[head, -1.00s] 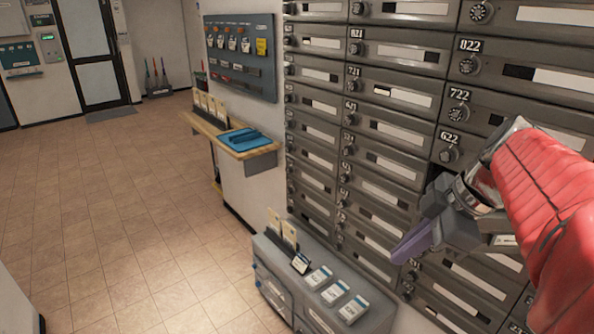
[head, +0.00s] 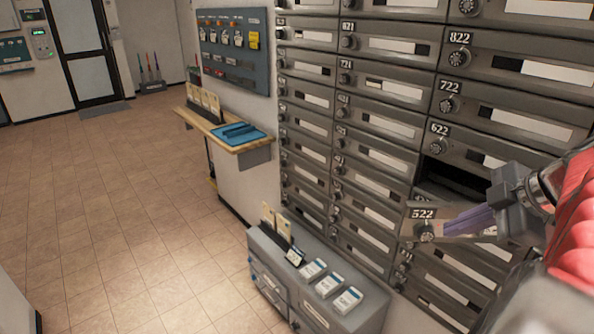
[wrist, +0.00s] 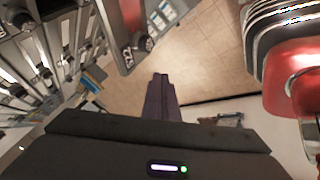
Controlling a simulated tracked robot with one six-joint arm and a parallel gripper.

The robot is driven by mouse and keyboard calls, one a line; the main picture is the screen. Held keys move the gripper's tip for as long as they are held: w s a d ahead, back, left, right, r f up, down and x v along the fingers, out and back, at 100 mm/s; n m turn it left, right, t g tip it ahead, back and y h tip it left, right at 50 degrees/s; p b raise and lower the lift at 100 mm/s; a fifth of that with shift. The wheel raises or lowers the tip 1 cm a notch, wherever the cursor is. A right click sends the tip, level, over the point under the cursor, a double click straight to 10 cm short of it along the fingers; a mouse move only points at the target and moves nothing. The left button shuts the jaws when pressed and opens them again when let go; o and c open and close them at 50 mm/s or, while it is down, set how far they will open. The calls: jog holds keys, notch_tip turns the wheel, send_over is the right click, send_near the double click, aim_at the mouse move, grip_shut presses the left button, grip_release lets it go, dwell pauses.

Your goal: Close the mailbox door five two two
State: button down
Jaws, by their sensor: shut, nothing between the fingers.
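Mailbox door 522 (head: 425,213) stands open, swung out from the cabinet, with its number plate and round knob facing the head camera. The dark opening of its compartment (head: 455,178) shows above and behind it, below door 622. My gripper (head: 450,226) is shut and empty, its purple fingers crossing in front of the door's face just right of the knob. Whether they touch it, I cannot tell. In the wrist view my closed fingers (wrist: 160,90) point out over the floor, and the door panel with its knob (wrist: 148,43) is above them. My arm hides the door's right part.
The other mailbox doors, such as 622 (head: 439,130) and 722 (head: 449,86), look shut. A grey cabinet with cards (head: 300,300) stands low in front of the mailboxes. A wooden shelf (head: 200,122) juts from the wall at left. The tiled floor on the left is clear.

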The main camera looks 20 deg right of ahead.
aim_at(418, 228)
jog(key=shift+w+f, duration=0.1)
jog(key=x, duration=1)
jog(key=shift+a, duration=0.1)
jog(key=shift+w+d, duration=0.25)
jog(key=shift+w, duration=0.25)
jog(key=shift+w+d, duration=0.3)
jog(key=shift+w, duration=0.15)
jog(key=shift+w+d, duration=0.35)
jog(key=shift+w, duration=0.4)
